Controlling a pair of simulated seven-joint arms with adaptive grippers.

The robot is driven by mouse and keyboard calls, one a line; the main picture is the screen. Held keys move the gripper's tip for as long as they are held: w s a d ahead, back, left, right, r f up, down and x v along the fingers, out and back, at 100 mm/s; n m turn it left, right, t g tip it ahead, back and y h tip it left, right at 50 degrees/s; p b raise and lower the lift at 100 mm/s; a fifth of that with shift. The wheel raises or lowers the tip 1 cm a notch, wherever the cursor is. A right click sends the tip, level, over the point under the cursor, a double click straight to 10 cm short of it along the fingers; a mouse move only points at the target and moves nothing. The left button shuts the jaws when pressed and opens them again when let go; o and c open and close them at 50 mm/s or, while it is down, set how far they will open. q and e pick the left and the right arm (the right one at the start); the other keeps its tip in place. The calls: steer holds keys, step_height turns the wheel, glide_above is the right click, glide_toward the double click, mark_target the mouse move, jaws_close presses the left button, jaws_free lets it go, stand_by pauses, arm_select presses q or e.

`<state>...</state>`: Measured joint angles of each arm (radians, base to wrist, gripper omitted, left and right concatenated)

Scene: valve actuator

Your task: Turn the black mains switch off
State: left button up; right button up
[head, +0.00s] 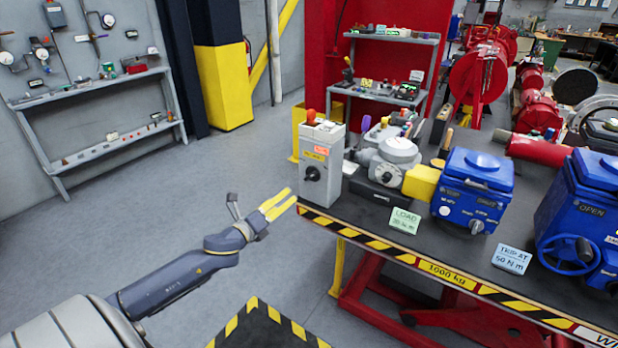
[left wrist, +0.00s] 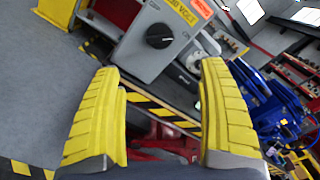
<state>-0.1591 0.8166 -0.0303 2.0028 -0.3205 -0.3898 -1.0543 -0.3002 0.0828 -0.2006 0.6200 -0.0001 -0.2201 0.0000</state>
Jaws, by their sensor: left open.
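The black mains switch (head: 312,173) is a round rotary knob on the front of a grey box (head: 322,192) at the left end of the workbench. In the left wrist view the knob (left wrist: 159,36) shows near the top, with a yellow voltage label above it. My left gripper (head: 279,204) has yellow fingers and is in the air in front of and left of the box, apart from the knob. In the left wrist view its two fingers stand wide apart with nothing between them. My right gripper does not show.
The bench edge (head: 420,262) has black and yellow stripes. Right of the box stand a grey actuator (head: 398,150), a blue unit (head: 470,188) and a larger blue unit with a handwheel (head: 570,248). Floor left of the bench is clear.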

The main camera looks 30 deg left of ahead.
mark_target(308, 176)
arm_select(q)
steer(key=w, duration=1.6)
steer(key=shift+w+d, duration=0.1)
steer(key=shift+c, duration=0.2)
jaws_close()
stand_by(0.4)
